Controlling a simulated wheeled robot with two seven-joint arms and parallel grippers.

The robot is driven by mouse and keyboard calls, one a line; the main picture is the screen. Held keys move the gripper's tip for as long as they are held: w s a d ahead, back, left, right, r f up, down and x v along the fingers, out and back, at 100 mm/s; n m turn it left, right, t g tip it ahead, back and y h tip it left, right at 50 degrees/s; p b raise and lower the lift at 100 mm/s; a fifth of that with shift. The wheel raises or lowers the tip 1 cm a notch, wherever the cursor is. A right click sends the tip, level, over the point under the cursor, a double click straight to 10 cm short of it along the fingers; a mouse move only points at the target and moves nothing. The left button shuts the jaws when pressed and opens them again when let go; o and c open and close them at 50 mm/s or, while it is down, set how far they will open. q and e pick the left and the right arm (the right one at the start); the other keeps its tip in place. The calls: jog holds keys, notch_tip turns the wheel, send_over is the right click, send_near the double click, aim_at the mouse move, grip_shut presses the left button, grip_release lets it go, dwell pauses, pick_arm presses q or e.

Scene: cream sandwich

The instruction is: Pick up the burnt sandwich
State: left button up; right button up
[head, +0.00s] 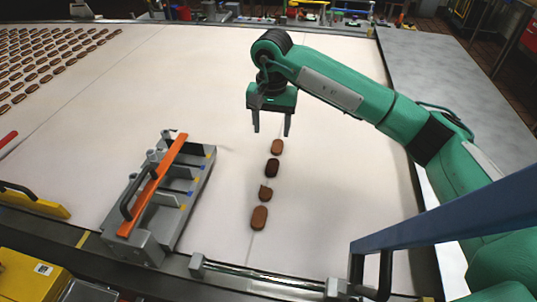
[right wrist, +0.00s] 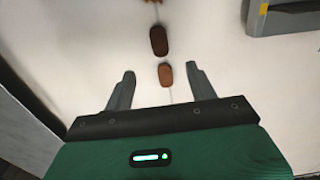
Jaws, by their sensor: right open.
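Several brown sandwiches lie in a column on the white belt. The second from the far end is much darker, the burnt sandwich (head: 272,168); it also shows in the right wrist view (right wrist: 158,41). A lighter sandwich (head: 277,147) lies just beyond it, and in the right wrist view this one (right wrist: 165,73) is between my fingers. My right gripper (head: 271,132) is open and empty above the belt, at the far end of the column. In the right wrist view its fingertips (right wrist: 161,70) are wide apart and the burnt sandwich lies ahead of them. My left gripper is out of view.
A grey slotted fixture with an orange bar (head: 152,188) stands left of the column. Closer to me lie a chipped-looking sandwich (head: 265,193) and another brown one (head: 259,217). Many sandwiches (head: 40,60) lie in rows at far left. The belt right of the column is clear.

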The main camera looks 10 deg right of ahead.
jog(key=p, duration=0.2)
send_over(272, 168)
jog(key=f, duration=0.7)
jog(key=shift+w+a+f, duration=0.1)
jog(key=shift+w+f, duration=0.1)
jog(key=shift+f, duration=0.15)
jog(key=shift+w+f, duration=0.1)
jog(key=shift+f, duration=0.2)
jog(key=shift+s+f, duration=0.2)
jog(key=shift+f, duration=0.15)
jog(key=f+p, duration=0.1)
jog(key=f, duration=0.1)
jog(key=f+p, duration=0.1)
jog(key=f, duration=0.1)
jog(key=shift+s, duration=0.2)
jog(key=shift+f, duration=0.3)
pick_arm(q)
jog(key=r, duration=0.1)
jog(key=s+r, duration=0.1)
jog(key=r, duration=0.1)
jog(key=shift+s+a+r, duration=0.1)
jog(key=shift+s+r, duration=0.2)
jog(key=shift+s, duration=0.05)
pick_arm(e)
jog(key=shift+c, duration=0.3)
jog(key=c, duration=1)
